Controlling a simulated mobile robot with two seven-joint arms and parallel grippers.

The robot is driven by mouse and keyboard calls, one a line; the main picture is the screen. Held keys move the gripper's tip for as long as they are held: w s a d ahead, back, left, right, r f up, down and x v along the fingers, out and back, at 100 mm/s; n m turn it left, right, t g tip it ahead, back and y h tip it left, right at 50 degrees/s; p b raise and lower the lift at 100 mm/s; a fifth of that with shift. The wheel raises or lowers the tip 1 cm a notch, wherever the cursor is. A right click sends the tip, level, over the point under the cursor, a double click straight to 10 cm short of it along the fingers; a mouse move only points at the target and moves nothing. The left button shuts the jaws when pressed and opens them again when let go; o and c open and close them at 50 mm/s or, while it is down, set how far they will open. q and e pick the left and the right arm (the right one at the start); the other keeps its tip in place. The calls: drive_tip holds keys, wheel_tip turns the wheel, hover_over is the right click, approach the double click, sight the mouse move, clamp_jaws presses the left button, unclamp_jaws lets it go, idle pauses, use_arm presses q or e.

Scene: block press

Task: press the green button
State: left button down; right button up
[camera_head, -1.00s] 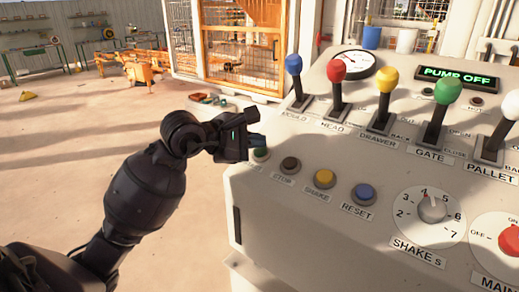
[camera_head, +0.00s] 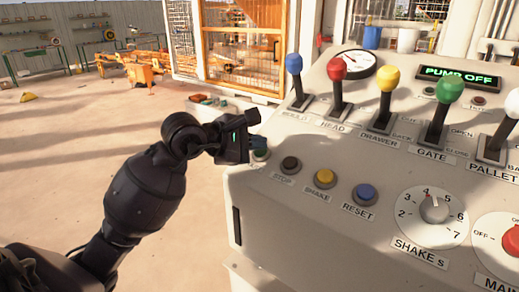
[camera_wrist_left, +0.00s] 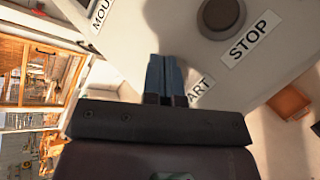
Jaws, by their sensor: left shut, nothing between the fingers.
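The green button (camera_head: 260,154) sits at the left end of the button row on the console, partly hidden by my left gripper. My left gripper (camera_head: 257,144) is shut and empty, its fingertips over or at the green button; I cannot tell if they touch it. In the left wrist view the shut fingers (camera_wrist_left: 165,75) cover the button, with the end of its label, "ART" (camera_wrist_left: 199,91), beside them. My right gripper is not in view.
The dark STOP button (camera_head: 291,165) is just right of the green one, then the yellow SHAKE (camera_head: 325,177) and blue RESET (camera_head: 364,194) buttons. Several coloured levers, such as the blue-knobbed one (camera_head: 294,65), stand behind. A display (camera_head: 457,77) reads PUMP OFF.

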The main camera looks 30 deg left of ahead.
use_arm(q)
drive_tip(key=shift+f, duration=0.1)
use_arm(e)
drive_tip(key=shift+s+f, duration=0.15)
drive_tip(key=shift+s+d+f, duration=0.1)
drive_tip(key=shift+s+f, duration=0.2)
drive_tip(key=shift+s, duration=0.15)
use_arm(q)
drive_tip(key=shift+s+r, duration=0.2)
drive_tip(key=shift+r, duration=0.45)
drive_tip(key=shift+s+r+p, duration=0.15)
drive_tip(key=shift+r+p, duration=0.05)
drive_tip(key=shift+p, duration=0.15)
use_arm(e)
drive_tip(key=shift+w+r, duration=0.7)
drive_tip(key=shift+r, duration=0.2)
use_arm(q)
wheel_tip(320, 180, up, 6)
drive_tip(key=s+p, duration=0.2)
drive_tip(key=p, duration=0.1)
drive_tip(key=shift+s+a+f, duration=0.15)
drive_tip(key=shift+s+f, duration=0.05)
drive_tip(key=shift+f, duration=0.05)
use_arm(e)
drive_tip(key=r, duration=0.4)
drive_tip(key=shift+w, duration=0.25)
